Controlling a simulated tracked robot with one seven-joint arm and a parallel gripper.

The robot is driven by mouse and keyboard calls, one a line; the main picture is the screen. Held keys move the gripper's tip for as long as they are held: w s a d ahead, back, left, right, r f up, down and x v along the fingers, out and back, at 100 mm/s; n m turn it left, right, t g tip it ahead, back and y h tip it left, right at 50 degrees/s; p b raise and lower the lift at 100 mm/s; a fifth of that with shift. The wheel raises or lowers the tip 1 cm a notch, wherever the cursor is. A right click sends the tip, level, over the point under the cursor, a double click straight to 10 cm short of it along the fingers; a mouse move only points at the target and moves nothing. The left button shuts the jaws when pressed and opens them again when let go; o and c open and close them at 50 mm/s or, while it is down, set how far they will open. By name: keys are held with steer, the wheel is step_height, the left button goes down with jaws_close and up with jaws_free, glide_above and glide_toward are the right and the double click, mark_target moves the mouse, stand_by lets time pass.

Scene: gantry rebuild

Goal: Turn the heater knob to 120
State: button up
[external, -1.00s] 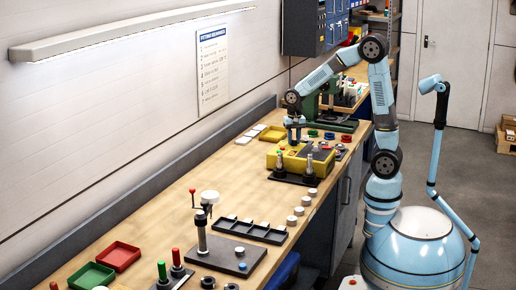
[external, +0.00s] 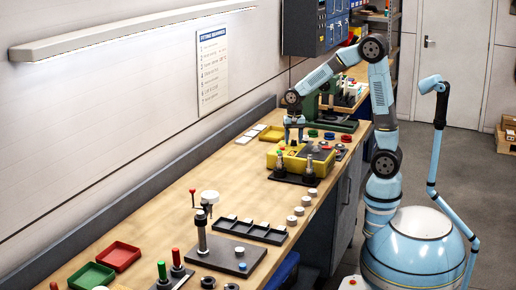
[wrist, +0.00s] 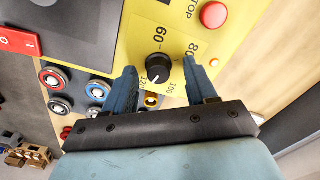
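The black heater knob (wrist: 157,67) sits on the yellow panel (wrist: 128,45) in the wrist view. Printed numbers 60, 80, 100 and 120 stand around it. A pale mark shows on the knob's lower side, towards 120 and 100; its exact setting is too small to read. My gripper (wrist: 160,65) is open, one finger on each side of the knob, with a gap visible on both sides. In the external view my gripper (external: 295,138) is above the yellow heater box (external: 273,160). The knob cannot be made out there.
A red STOP button (wrist: 214,15) and a small orange lamp (wrist: 214,62) are right of the knob. A red switch (wrist: 18,41) and red and blue sockets (wrist: 60,105) are left. The bench (external: 160,215) carries trays and a black stand (external: 225,252).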

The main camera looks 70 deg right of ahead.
steer(key=shift+r, duration=0.1)
step_height(320, 180, up, 13)
steer(key=shift+r, duration=0.2)
stand_by(0.5)
steer(key=shift+s, duration=0.1)
steer(key=s+a+n+t, duration=0.1)
steer(key=s+n+t, duration=0.1)
steer(key=s+n, duration=0.4)
steer(key=s+a+r+n+t, duration=0.1)
steer(key=s+n+t, duration=0.2)
steer(key=s, duration=1.3)
steer(key=shift+a+r+n+t, duration=0.3)
steer(key=shift+n, duration=1.1)
steer(key=shift+c, duration=0.3)
stand_by(0.7)
